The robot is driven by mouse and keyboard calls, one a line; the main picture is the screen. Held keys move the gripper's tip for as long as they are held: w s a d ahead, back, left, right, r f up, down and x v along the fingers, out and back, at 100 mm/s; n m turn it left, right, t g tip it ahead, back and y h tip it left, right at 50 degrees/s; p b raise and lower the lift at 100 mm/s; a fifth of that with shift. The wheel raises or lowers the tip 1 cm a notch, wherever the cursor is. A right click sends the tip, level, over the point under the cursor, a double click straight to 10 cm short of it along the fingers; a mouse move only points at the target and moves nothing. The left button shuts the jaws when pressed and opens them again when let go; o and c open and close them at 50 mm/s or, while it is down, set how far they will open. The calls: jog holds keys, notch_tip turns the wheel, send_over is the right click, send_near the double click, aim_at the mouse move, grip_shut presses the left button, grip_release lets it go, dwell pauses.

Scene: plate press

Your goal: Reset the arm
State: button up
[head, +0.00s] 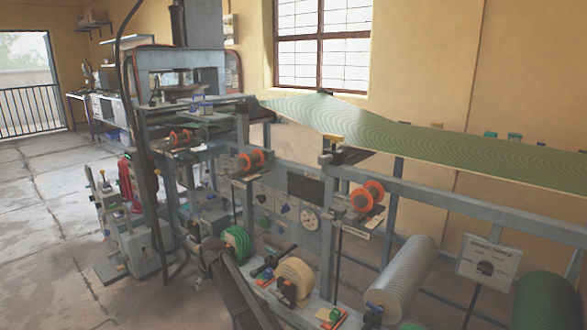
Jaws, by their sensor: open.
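My gripper (204,246) shows small and dark at the end of my arm, which rises from the bottom edge left of centre. It is open, and I see nothing held in it. It is in front of the press line's lower frame, left of the green coil (237,244). The fingers are hard to make out against the machinery. The plate press (180,58) stands at the back left, with a long green patterned sheet (430,150) running from it to the right.
Orange-ended rollers (367,196) and a gauge panel (309,219) line the frame. A tan roll (294,279) and a large grey ribbed roll (403,275) stand low, right of my arm. A red cylinder (131,183) stands left. The concrete floor (45,220) is open at far left.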

jog(key=s+d+r+m+h+p, duration=0.1)
jog(key=s+d+r+m+p, duration=0.15)
jog(key=d+r+p, duration=0.45)
jog(key=s+d+r+m+g+p, duration=0.1)
jog(key=s+d+r+p, duration=0.25)
jog(key=d, duration=0.65)
jog(key=s+d+r+m+h+p, duration=0.1)
jog(key=s+d+r+p, duration=0.35)
jog(key=d, duration=0.45)
jog(key=s+d+r+m+g+p, duration=0.1)
jog(key=s+d+r+m+p, duration=0.1)
jog(key=s+d+r+p, duration=0.5)
jog(key=s+d+r+m+g+h+p, duration=0.1)
jog(key=s+d+r+m+p, duration=0.2)
jog(key=s+d+r+p, duration=0.5)
jog(key=s+d+p, duration=0.1)
jog(key=d, duration=0.4)
jog(key=shift+s+d+p, duration=0.3)
jog(key=shift+s+d, duration=0.05)
jog(key=shift+s, duration=0.05)
jog(key=shift+m, duration=0.25)
